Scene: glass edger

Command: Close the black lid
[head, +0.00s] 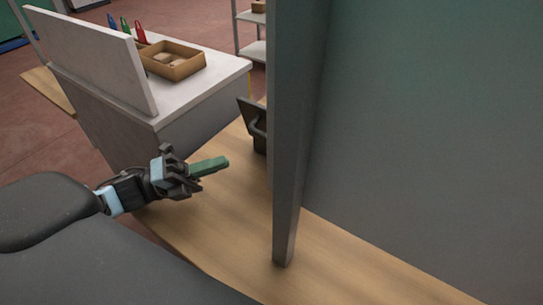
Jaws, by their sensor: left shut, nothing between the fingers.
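A black lid (251,116) shows near the middle of the head view, tilted up. It belongs to a small dark box or holder on the wooden surface, and its right part is hidden behind a grey upright post. My left gripper (192,182) is to the left and nearer to me, apart from the lid. Its fingers are shut. A green block-like piece (209,167) shows right beside the fingers; I cannot tell whether they touch. My right gripper is not in view.
The grey post (289,190) and a large grey-green panel (430,130) block the right side. A white bench (195,88) at the back left bears a brown open box (188,67) and several coloured tools. The wooden surface (230,215) around my left gripper looks mostly clear.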

